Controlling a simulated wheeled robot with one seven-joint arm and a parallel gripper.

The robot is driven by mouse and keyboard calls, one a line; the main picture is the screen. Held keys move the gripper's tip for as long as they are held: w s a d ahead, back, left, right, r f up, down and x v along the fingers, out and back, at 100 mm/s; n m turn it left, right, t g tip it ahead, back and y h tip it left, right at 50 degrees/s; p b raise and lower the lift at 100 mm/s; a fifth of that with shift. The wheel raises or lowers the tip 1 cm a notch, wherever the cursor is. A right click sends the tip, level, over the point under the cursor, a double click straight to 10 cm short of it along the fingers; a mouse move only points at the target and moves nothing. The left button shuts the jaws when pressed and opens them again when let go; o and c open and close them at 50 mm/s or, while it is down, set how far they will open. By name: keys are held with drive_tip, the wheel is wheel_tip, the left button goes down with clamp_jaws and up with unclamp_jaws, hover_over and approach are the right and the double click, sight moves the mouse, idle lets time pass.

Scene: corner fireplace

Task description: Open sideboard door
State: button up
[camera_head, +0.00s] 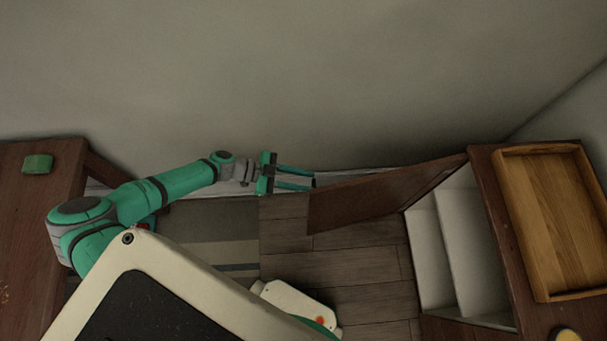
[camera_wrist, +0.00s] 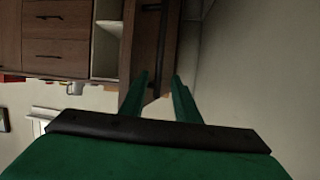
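The sideboard (camera_head: 496,222) stands at the right in the head view. Its brown door (camera_head: 385,194) is swung wide open, angled out to the left, and the white shelved interior (camera_head: 440,250) shows. My gripper (camera_head: 310,181) is open and points right at the door's free edge, very close to it; I cannot tell whether it touches. In the wrist view the door (camera_wrist: 143,45) is straight ahead, and a dark bar handle (camera_wrist: 162,45) lines up between my spread fingertips (camera_wrist: 160,75). Nothing is visibly gripped.
A wooden tray (camera_head: 541,289) lies on the sideboard top, with a yellow round item (camera_head: 566,335) near it. Drawers (camera_wrist: 57,48) show beside the opening in the wrist view. A wall runs close behind the door. A table (camera_head: 35,215) with a green block (camera_head: 37,164) stands left.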

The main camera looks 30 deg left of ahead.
drive_tip(key=s+d+r+m+g+h, duration=0.3)
drive_tip(key=s+r+g+h, duration=0.1)
drive_tip(key=r, duration=0.6)
drive_tip(key=s+h, duration=0.1)
drive_tip(key=s, duration=0.1)
drive_tip(key=shift+s+d, duration=0.3)
drive_tip(key=shift+s, duration=0.1)
drive_tip(key=w+a+f+n+t+y, duration=0.3)
drive_tip(key=w+a+f+t+y, duration=0.15)
drive_tip(key=w+f, duration=0.35)
drive_tip(key=w+a+f, duration=0.2)
drive_tip(key=w+a, duration=0.4)
drive_tip(key=a, duration=0.3)
